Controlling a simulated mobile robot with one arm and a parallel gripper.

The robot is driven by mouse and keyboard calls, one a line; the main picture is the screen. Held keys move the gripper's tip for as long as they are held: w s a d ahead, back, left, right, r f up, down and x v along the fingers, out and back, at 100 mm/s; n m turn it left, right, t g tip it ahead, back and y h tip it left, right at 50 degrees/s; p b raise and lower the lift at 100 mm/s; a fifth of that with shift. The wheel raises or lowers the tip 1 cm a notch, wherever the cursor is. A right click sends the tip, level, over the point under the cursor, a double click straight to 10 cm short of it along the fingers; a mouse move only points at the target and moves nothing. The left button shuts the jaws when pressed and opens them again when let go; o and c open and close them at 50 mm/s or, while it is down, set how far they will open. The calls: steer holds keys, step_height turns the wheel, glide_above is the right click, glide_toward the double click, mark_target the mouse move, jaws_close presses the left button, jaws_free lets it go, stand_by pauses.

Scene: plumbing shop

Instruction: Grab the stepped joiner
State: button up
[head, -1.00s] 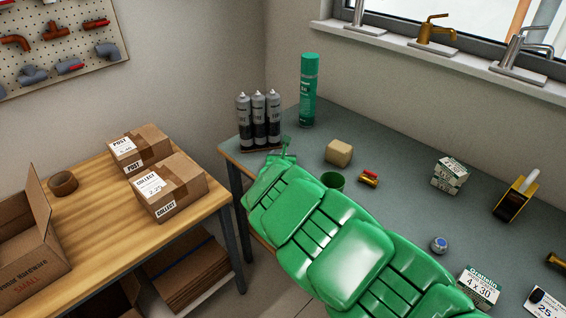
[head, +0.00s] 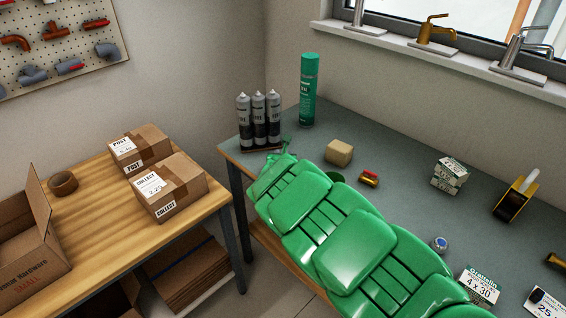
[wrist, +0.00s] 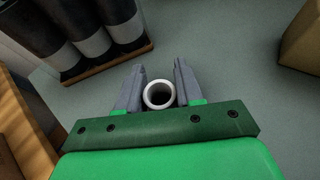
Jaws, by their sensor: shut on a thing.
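The stepped joiner, a short pale grey tube, shows its round open end (wrist: 159,95) in the wrist view, between the two grey fingers of my gripper (wrist: 158,80). The gripper is shut on it. Its lower part is hidden, so I cannot tell whether it touches the bench. In the head view my gripper (head: 286,146) is at the back left of the grey bench, just in front of the grey cans. My green arm covers much of the bench there, and I cannot make out the joiner in that view.
The grey cans (head: 259,117) stand close behind my gripper, with a tall green can (head: 309,90) to their right. A tan block (head: 339,152) and a small red and brass fitting (head: 369,178) lie to the right. A wooden table (head: 95,228) with boxes stands left.

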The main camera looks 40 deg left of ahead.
steer(key=shift+f, duration=0.1)
stand_by(0.3)
step_height(320, 180, up, 4)
steer(key=shift+d+f, duration=0.1)
steer(key=shift+f, duration=0.1)
steer(key=shift+s+d+r, duration=1.4)
steer(key=shift+d+r, duration=0.15)
steer(key=shift+d, duration=0.3)
steer(key=shift+s+d+r, duration=1.35)
steer(key=shift+d+r, duration=0.25)
steer(key=shift+d, duration=0.25)
steer(key=shift+s+d+r, duration=1.4)
steer(key=shift+d+r, duration=0.15)
steer(key=shift+d, duration=0.3)
